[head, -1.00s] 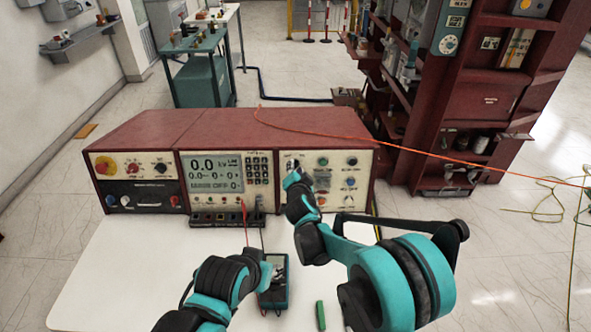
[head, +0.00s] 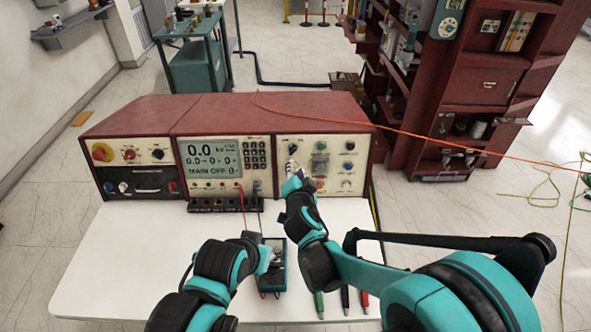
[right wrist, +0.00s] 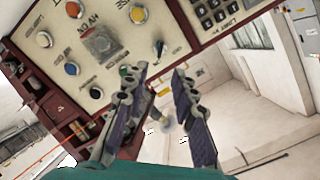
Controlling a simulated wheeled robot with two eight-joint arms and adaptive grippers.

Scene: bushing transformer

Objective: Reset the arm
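My right arm reaches up from the right in the head view. Its gripper (head: 291,170) is in front of the right panel of the red test console (head: 230,115). In the right wrist view its two fingers (right wrist: 158,85) are spread apart with nothing held between them, and the knobbed panel (right wrist: 95,45) is close behind. My left arm comes from the bottom of the head view. Its gripper (head: 265,258) is by the handheld meter (head: 272,280) on the white table and partly covers it. Its fingers are too small and hidden to judge.
The white table (head: 110,260) is clear at the left. Green, black and red probes (head: 319,304) lie at its front edge. An orange cable (head: 420,136) runs from the console to the right. A red shelf (head: 480,80) stands at right, a teal cart (head: 195,65) behind.

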